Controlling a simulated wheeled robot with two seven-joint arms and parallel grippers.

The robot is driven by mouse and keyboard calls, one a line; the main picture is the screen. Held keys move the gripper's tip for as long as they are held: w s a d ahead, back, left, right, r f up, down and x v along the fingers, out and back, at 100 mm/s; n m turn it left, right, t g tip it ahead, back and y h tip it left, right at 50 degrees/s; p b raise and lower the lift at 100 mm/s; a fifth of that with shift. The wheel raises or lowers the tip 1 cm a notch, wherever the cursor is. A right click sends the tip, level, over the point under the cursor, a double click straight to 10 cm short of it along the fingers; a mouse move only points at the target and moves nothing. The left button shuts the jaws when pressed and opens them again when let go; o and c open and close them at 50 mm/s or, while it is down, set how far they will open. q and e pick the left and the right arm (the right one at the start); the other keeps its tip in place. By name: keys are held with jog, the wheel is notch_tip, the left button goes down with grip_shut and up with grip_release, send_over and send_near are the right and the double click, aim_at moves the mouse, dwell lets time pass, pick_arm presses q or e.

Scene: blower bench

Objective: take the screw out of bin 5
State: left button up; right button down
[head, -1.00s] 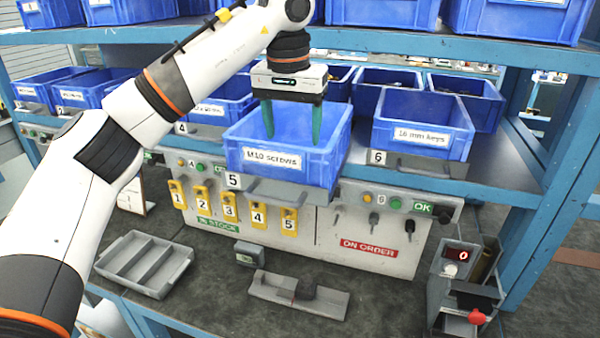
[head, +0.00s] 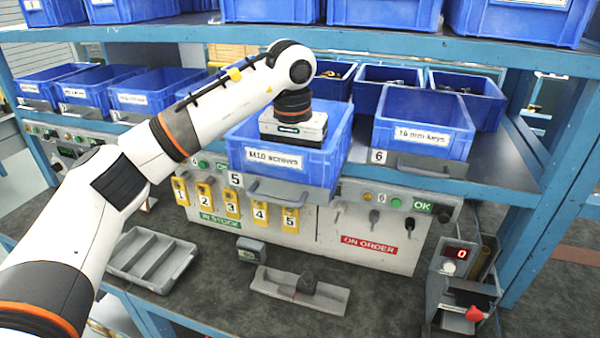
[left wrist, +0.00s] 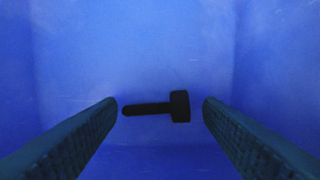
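Bin 5 (head: 320,165) is a blue bin labelled "M10 screws", sitting on the shelf above the number 5 plate. My left gripper reaches down into it, and the bin's front wall hides its fingers in the head view. In the left wrist view one dark screw (left wrist: 158,107) lies on its side on the blue bin floor, its head to the right. The fingers of my left gripper (left wrist: 160,108) are apart on either side of the screw, with a gap at both ends. My right gripper is not in view.
Bin 6 (head: 420,155), labelled "16 mm keys", stands right of bin 5. A shelf (head: 330,42) with more blue bins runs above. Below are a grey divided tray (head: 150,262), a grey fixture (head: 298,292) and a counter box (head: 458,262).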

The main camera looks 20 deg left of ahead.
pick_arm(q)
jog(key=c, duration=0.7)
jog(key=shift+o, duration=0.2)
